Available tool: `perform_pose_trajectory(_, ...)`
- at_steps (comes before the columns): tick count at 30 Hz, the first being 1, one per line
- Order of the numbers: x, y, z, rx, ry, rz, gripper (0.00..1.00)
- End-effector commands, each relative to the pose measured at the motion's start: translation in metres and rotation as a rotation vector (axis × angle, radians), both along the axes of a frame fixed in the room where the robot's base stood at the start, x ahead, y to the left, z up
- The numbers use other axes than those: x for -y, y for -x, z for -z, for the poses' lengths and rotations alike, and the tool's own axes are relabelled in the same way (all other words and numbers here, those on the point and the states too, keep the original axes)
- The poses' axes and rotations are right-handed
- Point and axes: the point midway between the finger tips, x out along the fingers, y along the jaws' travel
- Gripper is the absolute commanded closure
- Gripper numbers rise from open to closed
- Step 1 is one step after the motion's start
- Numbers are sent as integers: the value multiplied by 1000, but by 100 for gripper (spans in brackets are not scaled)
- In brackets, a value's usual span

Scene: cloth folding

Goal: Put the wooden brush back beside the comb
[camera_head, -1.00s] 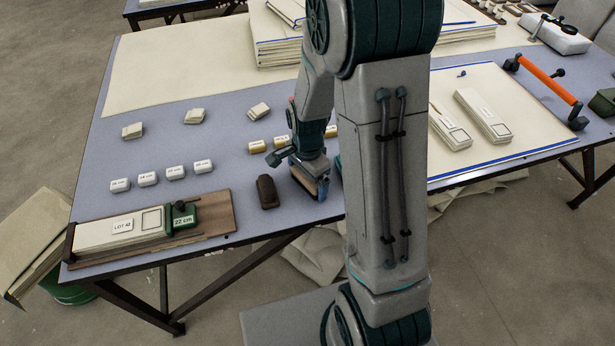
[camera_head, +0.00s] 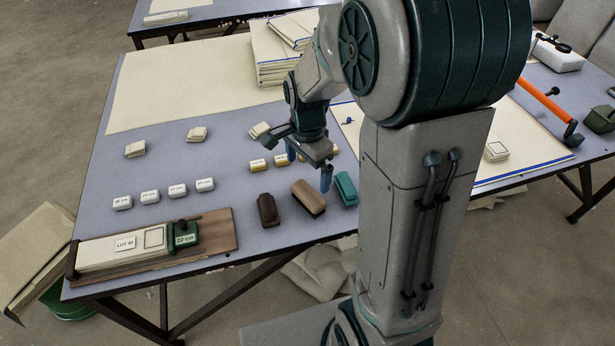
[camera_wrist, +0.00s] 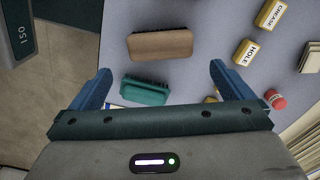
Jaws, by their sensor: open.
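The wooden brush (camera_head: 308,198) lies on the grey-blue table between a dark brown block (camera_head: 267,210) and a teal brush (camera_head: 346,189). It touches neither. No comb can be told for certain; the dark block's details are too small. My gripper (camera_head: 308,168) is open and empty, above the table just behind the wooden brush. In the wrist view, the wooden brush (camera_wrist: 160,44) lies beyond the fingertips of my gripper (camera_wrist: 161,72), with dark bristles along its edge. The teal brush (camera_wrist: 145,90) shows between the blue fingers.
A wooden board (camera_head: 217,225) holding a LOT 42 stack (camera_head: 120,243) lies to the left. White labelled blocks (camera_head: 150,197) stand behind it. Yellow labelled blocks (camera_head: 258,165) are near my gripper. The table's front edge is close to the brushes.

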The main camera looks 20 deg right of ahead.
Motion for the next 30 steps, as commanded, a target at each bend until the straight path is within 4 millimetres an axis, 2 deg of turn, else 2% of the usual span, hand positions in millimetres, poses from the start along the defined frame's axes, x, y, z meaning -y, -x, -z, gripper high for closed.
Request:
perform_pose_trajectory(4,0,4,-12,8,-1,-32,0)
perform_pose_trajectory(7,0,16,-26,29,-3,-136,0)
perform_pose_trajectory(12,-1,55,-57,91,9,-471,0)
perform_pose_trajectory(16,-2,89,-75,135,38,-748,0)
perform_pose_trajectory(22,-2,125,-86,174,88,-1059,0)
perform_pose_trajectory(25,-2,134,-87,180,103,-1139,0)
perform_pose_trajectory(30,-3,138,-88,181,110,-1178,0)
